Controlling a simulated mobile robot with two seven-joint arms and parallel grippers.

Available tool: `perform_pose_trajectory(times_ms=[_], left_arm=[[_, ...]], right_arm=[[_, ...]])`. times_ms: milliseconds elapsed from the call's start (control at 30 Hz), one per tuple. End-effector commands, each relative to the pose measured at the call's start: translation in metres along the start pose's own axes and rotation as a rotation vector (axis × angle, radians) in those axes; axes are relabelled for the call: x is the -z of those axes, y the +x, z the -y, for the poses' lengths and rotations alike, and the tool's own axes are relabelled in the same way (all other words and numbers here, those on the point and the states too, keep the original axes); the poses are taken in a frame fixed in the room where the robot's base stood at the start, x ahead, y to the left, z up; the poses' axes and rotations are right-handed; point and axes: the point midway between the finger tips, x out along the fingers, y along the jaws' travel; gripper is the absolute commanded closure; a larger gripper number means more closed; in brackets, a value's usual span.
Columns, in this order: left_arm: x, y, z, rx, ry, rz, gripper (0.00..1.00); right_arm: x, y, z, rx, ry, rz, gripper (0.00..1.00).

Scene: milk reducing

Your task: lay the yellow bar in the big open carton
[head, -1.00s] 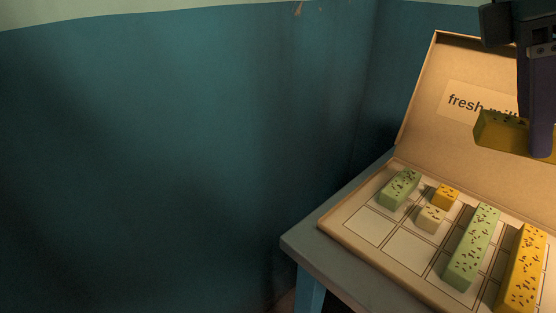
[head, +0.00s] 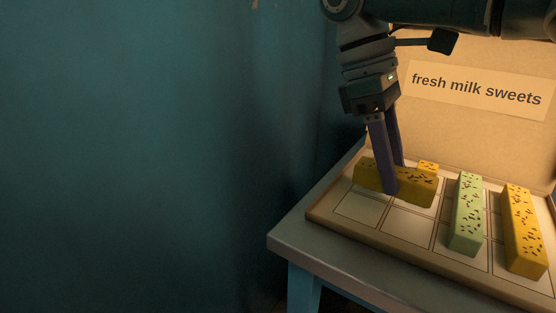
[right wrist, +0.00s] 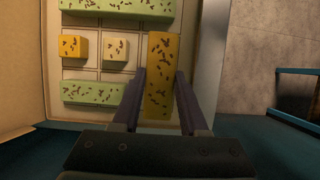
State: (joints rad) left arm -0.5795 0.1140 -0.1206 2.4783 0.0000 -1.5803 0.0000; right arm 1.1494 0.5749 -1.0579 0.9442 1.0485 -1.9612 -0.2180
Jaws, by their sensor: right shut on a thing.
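My right gripper (head: 391,180) is shut on the yellow bar (head: 371,175), a speckled block that it holds level above the left part of the big open carton (head: 324,217). In the right wrist view the bar (right wrist: 161,72) is between the two fingers, close to the carton's edge. I cannot tell how high it hangs above the carton floor. The carton's lid stands up behind, reading "fresh milk sweets". My left gripper is not in view.
In the carton are a long green bar (head: 467,213), another yellow bar (head: 523,230) and a yellow cube (head: 428,166). A pale cube (right wrist: 116,53) and a green bar (right wrist: 93,94) show in the wrist view. Front-left cells look empty. The table edge (head: 300,255) is close.

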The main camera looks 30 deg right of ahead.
Motion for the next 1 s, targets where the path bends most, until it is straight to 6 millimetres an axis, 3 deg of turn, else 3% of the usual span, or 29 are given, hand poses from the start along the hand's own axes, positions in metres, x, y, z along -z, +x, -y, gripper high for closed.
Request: perform_pose_trajectory(times_ms=[333, 767, 800, 1000], left_arm=[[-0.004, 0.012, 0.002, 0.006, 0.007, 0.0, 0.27], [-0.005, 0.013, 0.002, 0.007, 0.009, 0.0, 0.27], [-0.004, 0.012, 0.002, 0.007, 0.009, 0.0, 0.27], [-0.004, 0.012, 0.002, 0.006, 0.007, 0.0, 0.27]], right_arm=[[0.017, 0.041, 0.0, 0.0, 0.0, 0.002, 1.0], [0.019, 0.047, 0.0, 0.0, -0.001, 0.0, 1.0], [0.019, 0.046, 0.0, -0.001, -0.001, -0.001, 0.53], [0.019, 0.046, 0.0, -0.001, -0.001, -0.001, 0.3]])
